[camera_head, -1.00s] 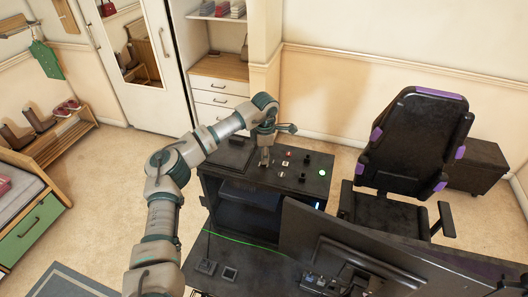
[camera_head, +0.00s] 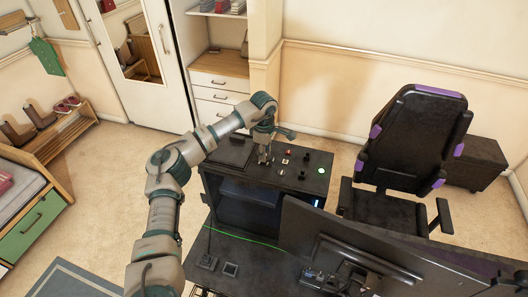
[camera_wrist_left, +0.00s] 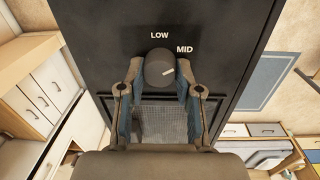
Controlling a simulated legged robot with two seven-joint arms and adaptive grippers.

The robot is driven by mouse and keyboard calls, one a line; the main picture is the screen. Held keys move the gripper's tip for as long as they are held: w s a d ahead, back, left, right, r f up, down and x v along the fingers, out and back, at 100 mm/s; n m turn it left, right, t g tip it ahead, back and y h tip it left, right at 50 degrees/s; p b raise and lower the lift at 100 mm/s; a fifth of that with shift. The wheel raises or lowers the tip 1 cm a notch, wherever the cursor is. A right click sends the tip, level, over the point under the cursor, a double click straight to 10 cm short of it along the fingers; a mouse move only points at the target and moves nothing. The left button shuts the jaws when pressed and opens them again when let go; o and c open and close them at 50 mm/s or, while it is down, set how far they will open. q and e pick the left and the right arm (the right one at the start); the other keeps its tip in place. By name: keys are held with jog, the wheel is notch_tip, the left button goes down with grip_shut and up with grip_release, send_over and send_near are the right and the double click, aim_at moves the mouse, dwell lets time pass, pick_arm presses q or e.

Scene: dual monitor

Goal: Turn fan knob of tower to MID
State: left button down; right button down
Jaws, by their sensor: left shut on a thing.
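In the left wrist view the dark round fan knob (camera_wrist_left: 159,66) sits below the white LOW label (camera_wrist_left: 159,35) and lower left of the MID label (camera_wrist_left: 185,50). Its white mark points right and slightly up, a little below the direction of MID. My left gripper (camera_head: 265,160) reaches down to the panel. Its fingers are shut on the knob, one on each side, hiding it in the head view. My right gripper is not in view.
A monitor (camera_head: 345,243) stands on the dark desk (camera_head: 255,257) in front of the tower. A black and purple chair (camera_head: 415,130) is to the right. A white wardrobe and drawers (camera_head: 219,96) stand behind. Other small controls (camera_head: 304,174) lie close right of the gripper.

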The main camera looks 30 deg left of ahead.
pick_arm(q)
jog(key=shift+f, duration=0.2)
jog(key=c, duration=0.9)
grip_release()
jog(key=shift+d, duration=0.1)
jog(key=shift+o, duration=0.6)
jog(key=shift+w, duration=0.15)
notch_tip(320, 180, up, 12)
jog(key=shift+f, duration=0.1)
